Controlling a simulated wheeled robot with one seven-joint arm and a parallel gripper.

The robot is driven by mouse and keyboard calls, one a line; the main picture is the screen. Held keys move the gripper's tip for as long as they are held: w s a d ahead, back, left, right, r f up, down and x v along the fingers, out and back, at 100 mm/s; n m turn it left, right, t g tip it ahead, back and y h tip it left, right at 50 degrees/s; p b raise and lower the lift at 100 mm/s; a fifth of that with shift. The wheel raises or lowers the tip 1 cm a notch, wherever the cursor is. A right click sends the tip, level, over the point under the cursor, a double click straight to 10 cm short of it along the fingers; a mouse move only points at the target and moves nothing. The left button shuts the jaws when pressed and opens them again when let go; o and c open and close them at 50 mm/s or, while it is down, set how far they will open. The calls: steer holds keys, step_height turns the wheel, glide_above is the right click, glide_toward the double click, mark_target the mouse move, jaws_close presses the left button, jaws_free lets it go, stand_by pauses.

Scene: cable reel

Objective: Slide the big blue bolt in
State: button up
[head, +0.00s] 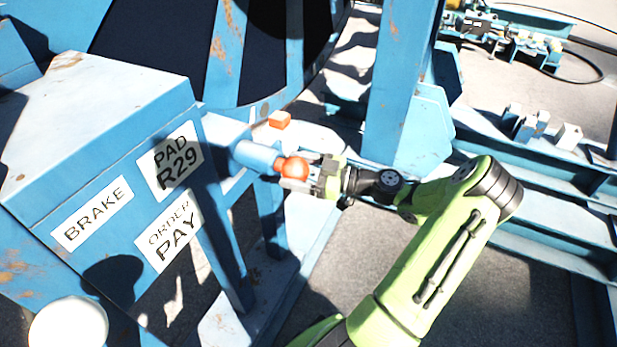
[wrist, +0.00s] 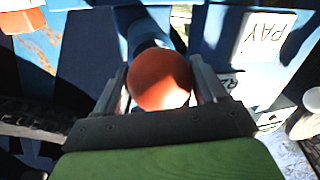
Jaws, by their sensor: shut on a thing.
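The big blue bolt (head: 256,156) is a thick light-blue cylinder with an orange-red ball knob (head: 295,168) at its right end. It lies roughly level beside the blue cabinet that carries the labels. My gripper (head: 290,171) is shut on the knob, with one finger on each side of it. In the wrist view the knob (wrist: 160,79) sits between the two fingers, and the dark blue bolt shaft (wrist: 147,38) runs away behind it. The far end of the bolt is hard to make out in either view.
The blue cabinet (head: 95,130) with BRAKE, PAD R29 and ORDER PAY labels stands at left. A small orange block (head: 279,119) sits just behind the bolt. A blue upright post (head: 398,80) rises behind my gripper. Grey floor (head: 380,250) lies open below.

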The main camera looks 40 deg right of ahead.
mark_target(275, 163)
steer(key=x, duration=0.2)
steer(key=b+x, duration=0.1)
steer(key=d+x, duration=0.1)
steer(key=x, duration=0.1)
steer(key=shift+w+a, duration=0.15)
steer(key=shift+w, duration=0.45)
steer(key=shift+r, duration=0.1)
steer(key=o, duration=1.4)
steer(key=shift+w+a, duration=0.1)
steer(key=shift+w, duration=0.05)
steer(key=shift+o, duration=0.2)
steer(key=p+v, duration=0.2)
steer(key=v, duration=1.4)
